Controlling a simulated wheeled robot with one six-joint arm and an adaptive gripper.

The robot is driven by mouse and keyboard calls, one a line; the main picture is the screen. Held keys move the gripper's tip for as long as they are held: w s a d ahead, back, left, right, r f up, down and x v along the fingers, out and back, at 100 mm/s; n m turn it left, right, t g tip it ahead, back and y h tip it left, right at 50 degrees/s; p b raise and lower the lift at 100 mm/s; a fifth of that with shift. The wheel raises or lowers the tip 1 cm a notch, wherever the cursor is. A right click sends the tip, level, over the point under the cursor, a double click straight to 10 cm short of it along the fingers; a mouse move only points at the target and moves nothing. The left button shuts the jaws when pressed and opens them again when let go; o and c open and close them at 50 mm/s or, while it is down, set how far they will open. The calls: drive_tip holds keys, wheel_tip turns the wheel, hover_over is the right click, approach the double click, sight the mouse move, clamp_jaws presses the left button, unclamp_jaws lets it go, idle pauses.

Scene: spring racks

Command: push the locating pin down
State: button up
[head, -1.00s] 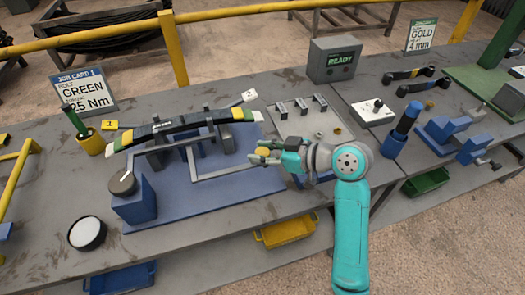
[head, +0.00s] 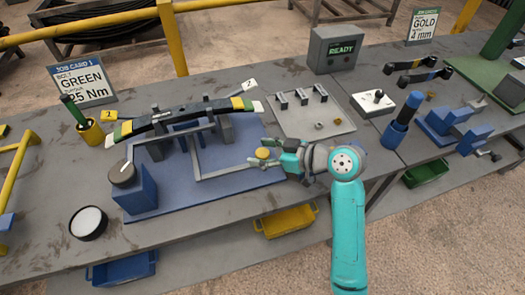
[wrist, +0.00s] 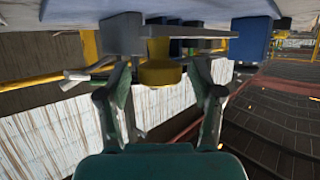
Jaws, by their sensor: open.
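The blue-based fixture (head: 233,185) holds a dark, curved leaf spring (head: 175,120) with green and yellow bands. A grey bar frame (head: 215,175) reaches toward its right side. A small yellow knob (head: 262,153) shows at my gripper's tips; I cannot tell for sure that it is the locating pin. In the wrist view a yellow cylinder (wrist: 160,73) stands beyond and between the fingers. My gripper (head: 266,153) is at the fixture's right edge. Its fingers are spread in the wrist view (wrist: 160,92), with nothing clearly gripped. Contact with the yellow piece cannot be told.
A dial on a blue post (head: 137,190) stands at the fixture's left front. A grey plate with blocks (head: 300,115) and a READY box (head: 335,50) lie behind my gripper. A blue-handled tool (head: 405,115) stands to the right. Yellow bin (head: 287,221) hangs below the front edge.

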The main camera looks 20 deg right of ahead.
drive_tip(key=v, duration=1.2)
